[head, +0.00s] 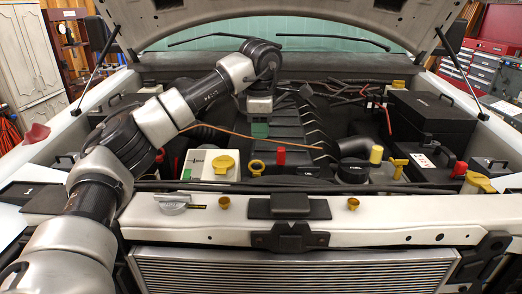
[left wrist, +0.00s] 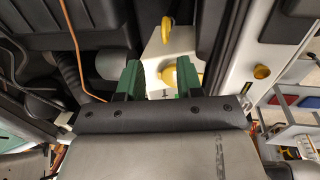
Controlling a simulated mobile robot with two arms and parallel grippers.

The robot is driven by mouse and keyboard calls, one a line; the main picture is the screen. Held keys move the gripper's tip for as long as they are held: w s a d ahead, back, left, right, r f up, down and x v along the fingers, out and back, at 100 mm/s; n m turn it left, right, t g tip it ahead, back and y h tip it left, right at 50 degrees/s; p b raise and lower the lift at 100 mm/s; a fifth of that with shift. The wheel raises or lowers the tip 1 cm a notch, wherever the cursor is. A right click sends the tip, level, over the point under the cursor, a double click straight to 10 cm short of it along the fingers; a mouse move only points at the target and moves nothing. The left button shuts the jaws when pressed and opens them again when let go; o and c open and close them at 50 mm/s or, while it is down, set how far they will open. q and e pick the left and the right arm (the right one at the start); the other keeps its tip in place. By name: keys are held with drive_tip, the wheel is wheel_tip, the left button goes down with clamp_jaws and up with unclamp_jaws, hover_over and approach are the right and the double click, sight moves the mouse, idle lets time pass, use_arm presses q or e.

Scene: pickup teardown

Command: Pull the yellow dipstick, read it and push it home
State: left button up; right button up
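The yellow dipstick handle (head: 257,174) is a small ring standing upright in the engine bay, just right of the white reservoir (head: 196,168) with its yellow cap (head: 223,163). It also shows in the left wrist view (left wrist: 167,38), beyond the fingertips. My left gripper (head: 260,131) hangs above and behind the handle in the head view, apart from it. In the left wrist view its two green fingers (left wrist: 158,70) are spread with nothing held. The yellow cap (left wrist: 185,76) shows below, partly behind one finger. The dipstick's shaft is hidden. My right gripper is not in view.
A thin orange line (head: 250,137) crosses the bay near the gripper. A red-capped part (head: 281,157) and black engine cover stand right of the handle. The white front rail (head: 400,217) runs in front, with a gold cap (head: 224,202). The open hood is overhead.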

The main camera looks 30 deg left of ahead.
use_arm(q)
drive_tip(key=p, duration=0.2)
hover_over(260, 161)
drive_tip(key=s, duration=0.1)
wheel_tip(260, 161, down, 4)
drive_tip(key=f, duration=0.2)
drive_tip(key=w+f, duration=0.1)
drive_tip(key=f, duration=0.1)
drive_tip(key=shift+f+p, duration=0.2)
drive_tip(key=shift+p, duration=0.1)
drive_tip(key=shift+f, duration=0.4)
drive_tip(key=shift+d, duration=0.1)
clamp_jaws()
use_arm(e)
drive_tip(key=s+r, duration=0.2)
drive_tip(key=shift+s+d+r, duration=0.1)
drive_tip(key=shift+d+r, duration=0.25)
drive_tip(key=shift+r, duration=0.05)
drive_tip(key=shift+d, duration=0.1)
